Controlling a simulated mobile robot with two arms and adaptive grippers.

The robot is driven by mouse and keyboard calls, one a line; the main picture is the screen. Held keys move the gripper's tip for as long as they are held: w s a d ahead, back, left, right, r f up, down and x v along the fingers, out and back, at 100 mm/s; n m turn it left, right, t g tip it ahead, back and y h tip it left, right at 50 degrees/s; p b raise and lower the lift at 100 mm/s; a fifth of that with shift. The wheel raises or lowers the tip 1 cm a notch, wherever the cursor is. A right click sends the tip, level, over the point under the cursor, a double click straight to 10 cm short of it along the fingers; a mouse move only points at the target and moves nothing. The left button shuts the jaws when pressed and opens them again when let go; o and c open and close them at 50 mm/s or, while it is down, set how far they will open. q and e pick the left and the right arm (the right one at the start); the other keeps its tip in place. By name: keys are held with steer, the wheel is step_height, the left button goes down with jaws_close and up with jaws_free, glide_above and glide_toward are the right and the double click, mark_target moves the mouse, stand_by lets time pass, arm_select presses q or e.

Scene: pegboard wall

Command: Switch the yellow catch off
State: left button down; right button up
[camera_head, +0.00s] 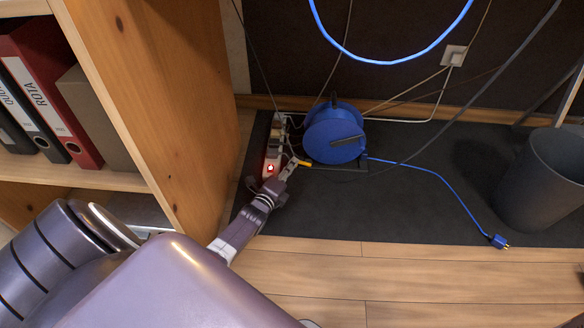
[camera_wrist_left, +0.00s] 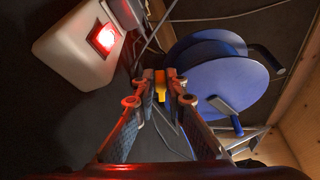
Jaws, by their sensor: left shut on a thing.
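The yellow catch (camera_head: 304,163) is a small yellow piece beside the blue cable reel. In the left wrist view the yellow catch (camera_wrist_left: 160,86) sits between my fingertips. My left gripper (camera_head: 291,168) reaches in low behind the shelf side and is shut on the catch. The left gripper's fingers (camera_wrist_left: 160,88) are close together in the wrist view. What the catch is attached to is hidden by the fingers and the reel.
A white power strip (camera_wrist_left: 72,52) with a lit red switch (camera_wrist_left: 103,38) lies close left of the gripper. The blue cable reel (camera_head: 333,134) stands just right. A wooden shelf (camera_head: 180,110) borders the left. A dark bin (camera_head: 543,182) stands right; the mat between is mostly clear.

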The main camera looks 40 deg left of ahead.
stand_by(0.3)
arm_select(q)
steer(key=c, duration=2)
jaws_free()
steer(key=shift+o, duration=0.2)
step_height(320, 180, up, 10)
steer(key=shift+f, duration=0.1)
